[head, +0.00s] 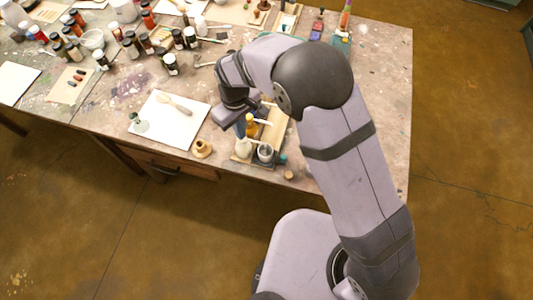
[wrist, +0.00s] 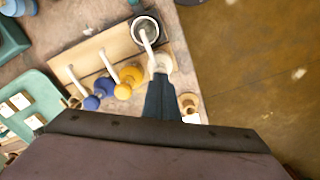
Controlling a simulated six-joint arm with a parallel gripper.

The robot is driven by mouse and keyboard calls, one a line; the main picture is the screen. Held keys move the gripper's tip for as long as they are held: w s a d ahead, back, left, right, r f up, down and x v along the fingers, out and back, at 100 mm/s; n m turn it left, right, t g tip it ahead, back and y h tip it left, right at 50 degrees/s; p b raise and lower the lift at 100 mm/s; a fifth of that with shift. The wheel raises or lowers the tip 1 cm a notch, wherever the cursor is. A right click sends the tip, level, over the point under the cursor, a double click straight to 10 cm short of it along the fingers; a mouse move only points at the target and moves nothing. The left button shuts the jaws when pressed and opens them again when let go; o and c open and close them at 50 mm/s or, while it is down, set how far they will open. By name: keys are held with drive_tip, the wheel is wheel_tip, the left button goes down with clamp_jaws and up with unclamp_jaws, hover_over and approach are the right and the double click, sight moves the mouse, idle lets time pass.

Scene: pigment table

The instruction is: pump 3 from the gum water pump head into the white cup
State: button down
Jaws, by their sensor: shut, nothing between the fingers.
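A row of pump bottles stands by a wooden tray (head: 273,132). The pale pump bottle (head: 243,147), which I take for the gum water, is at the near end. Its white pump head (wrist: 162,64) shows in the wrist view, with its spout over the white cup (wrist: 147,24). The cup (head: 265,154) has a pale rim and a dark inside. My gripper (wrist: 160,82) is shut and empty, its tips at or just above the pale pump head; I cannot tell whether they touch.
Yellow (wrist: 124,91) and blue (wrist: 92,102) pumps stand beside the pale one. A small wooden pot (head: 201,148) stands left of the row, near the table's front edge. Several paint bottles crowd the back left.

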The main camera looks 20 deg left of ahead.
drive_tip(key=shift+f, duration=0.4)
drive_tip(key=shift+r, duration=0.15)
drive_tip(key=shift+r+p, duration=0.85)
drive_tip(key=shift+r, duration=0.3)
wheel_tip(320, 180, up, 6)
drive_tip(key=p, duration=0.4)
drive_tip(key=shift+p, duration=0.4)
